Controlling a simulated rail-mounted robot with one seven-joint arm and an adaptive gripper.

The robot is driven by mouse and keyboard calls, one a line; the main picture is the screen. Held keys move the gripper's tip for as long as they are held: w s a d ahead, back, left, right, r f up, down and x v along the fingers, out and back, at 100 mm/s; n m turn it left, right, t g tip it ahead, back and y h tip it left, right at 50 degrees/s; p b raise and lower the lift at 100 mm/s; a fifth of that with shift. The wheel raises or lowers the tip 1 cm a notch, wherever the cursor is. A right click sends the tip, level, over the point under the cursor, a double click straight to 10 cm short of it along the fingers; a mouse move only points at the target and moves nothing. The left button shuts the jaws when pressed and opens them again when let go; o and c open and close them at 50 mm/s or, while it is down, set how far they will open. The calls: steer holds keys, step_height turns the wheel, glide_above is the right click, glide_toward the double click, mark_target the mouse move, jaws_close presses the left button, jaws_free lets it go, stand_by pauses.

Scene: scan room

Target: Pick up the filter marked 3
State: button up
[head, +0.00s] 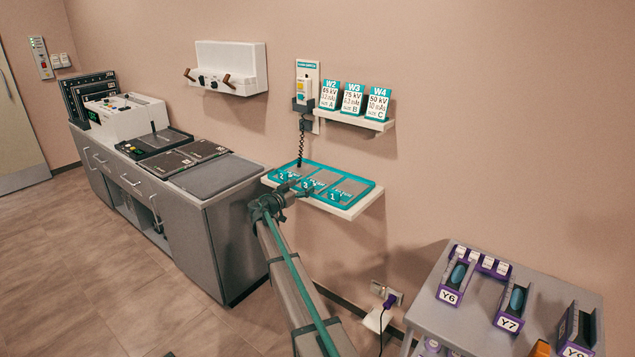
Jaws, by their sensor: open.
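The filter marked 3 (324,178) lies in the middle of a teal tray (364,200) on a white wall shelf, between two similar grey plates. Its teal number tab faces the front of the tray. The filter marked 2 (299,170) is on its left and the filter marked 1 (350,188) on its right. My gripper (303,187) is open at the front edge of the tray, close to the tab marked 3. It partly covers the tray's front. The view is too small to tell whether the fingers are around the tab or touch it.
A handset with a coiled cord (300,150) hangs above the tray's left end. A card shelf (372,123) is above the tray. A grey counter (235,215) stands at left. A grey table (470,313) with holders marked Y6 and Y7 stands at lower right.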

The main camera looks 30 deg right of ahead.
mark_target(306, 184)
steer(key=p+x, duration=0.1)
steer(key=x, duration=0.2)
steer(key=shift+w+d, duration=0.15)
steer(key=shift+d, duration=0.2)
steer(key=c, duration=1.4)
steer(key=shift+o, duration=0.2)
